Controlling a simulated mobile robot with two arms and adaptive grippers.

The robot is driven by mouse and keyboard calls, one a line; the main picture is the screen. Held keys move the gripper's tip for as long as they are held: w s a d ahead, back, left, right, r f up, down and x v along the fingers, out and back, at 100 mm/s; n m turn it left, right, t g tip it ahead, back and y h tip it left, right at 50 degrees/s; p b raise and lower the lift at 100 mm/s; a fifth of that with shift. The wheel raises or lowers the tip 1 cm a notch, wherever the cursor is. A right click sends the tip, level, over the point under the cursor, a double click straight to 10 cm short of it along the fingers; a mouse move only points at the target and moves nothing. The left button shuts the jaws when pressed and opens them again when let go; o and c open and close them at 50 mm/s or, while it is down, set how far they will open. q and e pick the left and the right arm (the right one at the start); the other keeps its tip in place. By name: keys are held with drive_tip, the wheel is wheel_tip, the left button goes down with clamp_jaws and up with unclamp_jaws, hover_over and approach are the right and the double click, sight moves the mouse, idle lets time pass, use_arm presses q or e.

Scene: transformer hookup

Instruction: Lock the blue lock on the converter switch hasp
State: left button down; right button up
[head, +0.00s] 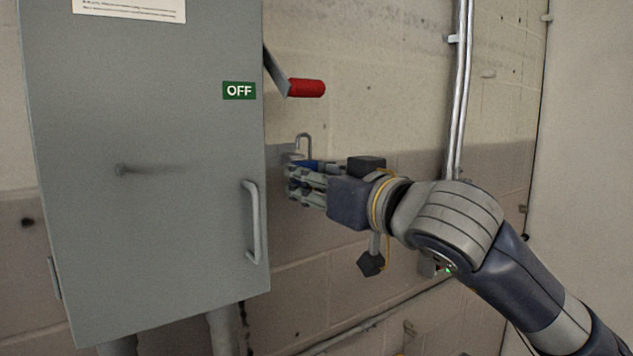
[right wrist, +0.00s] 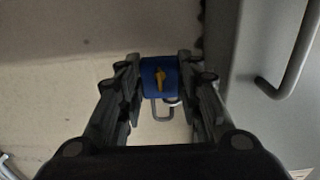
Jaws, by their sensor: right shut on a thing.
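The blue lock (right wrist: 153,68) is between the fingers of my right gripper (right wrist: 160,78), which is shut on its body. A small grey hasp (head: 290,157) on the switch box side is right beside the shackle. I cannot tell whether the shackle passes through the hasp or is closed. My left gripper is not in view.
The grey switch box (head: 145,240) fills the left, with a green OFF label (head: 239,91) and a door handle (head: 252,222). A red-gripped lever (head: 306,88) sticks out above the lock. Metal conduit (head: 461,90) runs up the block wall; the wall between is bare.

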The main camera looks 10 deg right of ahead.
drive_tip(key=shift+f+b, duration=1)
idle(0.9)
drive_tip(key=o, duration=1.2)
drive_tip(key=shift+o, duration=0.2)
drive_tip(key=b+v, duration=0.1)
drive_tip(key=v, duration=0.4)
drive_tip(key=shift+s+b, duration=0.1)
drive_tip(key=shift+b, duration=0.2)
